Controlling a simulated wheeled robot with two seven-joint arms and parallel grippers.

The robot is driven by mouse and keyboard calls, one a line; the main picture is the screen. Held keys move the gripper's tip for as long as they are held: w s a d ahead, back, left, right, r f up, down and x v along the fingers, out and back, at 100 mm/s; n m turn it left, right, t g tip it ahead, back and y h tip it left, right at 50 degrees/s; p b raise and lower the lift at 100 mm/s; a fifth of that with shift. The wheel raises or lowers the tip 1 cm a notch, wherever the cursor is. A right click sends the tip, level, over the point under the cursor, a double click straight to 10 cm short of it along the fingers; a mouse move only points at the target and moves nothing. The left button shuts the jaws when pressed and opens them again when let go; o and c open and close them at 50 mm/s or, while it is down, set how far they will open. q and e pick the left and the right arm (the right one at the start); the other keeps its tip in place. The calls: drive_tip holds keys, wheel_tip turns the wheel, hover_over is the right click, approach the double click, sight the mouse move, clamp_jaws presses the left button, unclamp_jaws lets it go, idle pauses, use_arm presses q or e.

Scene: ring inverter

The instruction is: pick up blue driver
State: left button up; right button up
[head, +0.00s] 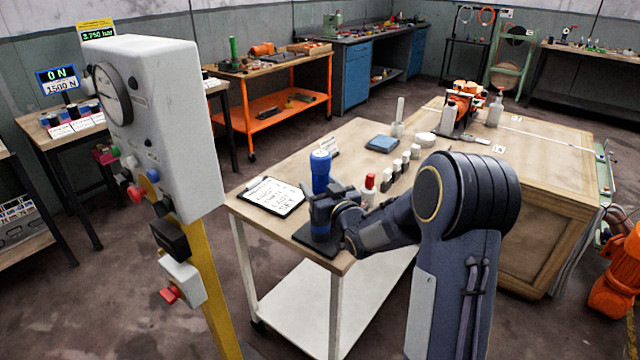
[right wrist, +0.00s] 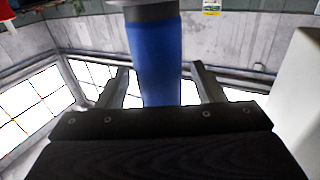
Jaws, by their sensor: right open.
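The blue driver (head: 320,170) stands upright at the near left end of the wooden table, over a dark base plate (head: 316,244). My right gripper (head: 326,200) is at its lower part, reaching in from the right. In the right wrist view the blue driver (right wrist: 155,60) rises between the two fingers of my right gripper (right wrist: 160,80). The fingers are open, one on each side of it, with visible gaps. The gripper hides part of the driver's lower half in the head view. My left gripper is not in view.
A clipboard (head: 272,196) lies left of the driver. A red-capped bottle (head: 369,187) and a row of small bottles (head: 397,168) stand to the right, close to my forearm. A grey gauge panel (head: 165,125) stands at front left.

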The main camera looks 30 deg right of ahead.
drive_tip(key=c, duration=1.1)
drive_tip(key=shift+r, duration=0.15)
drive_tip(key=shift+c, duration=0.4)
drive_tip(key=shift+r, duration=0.1)
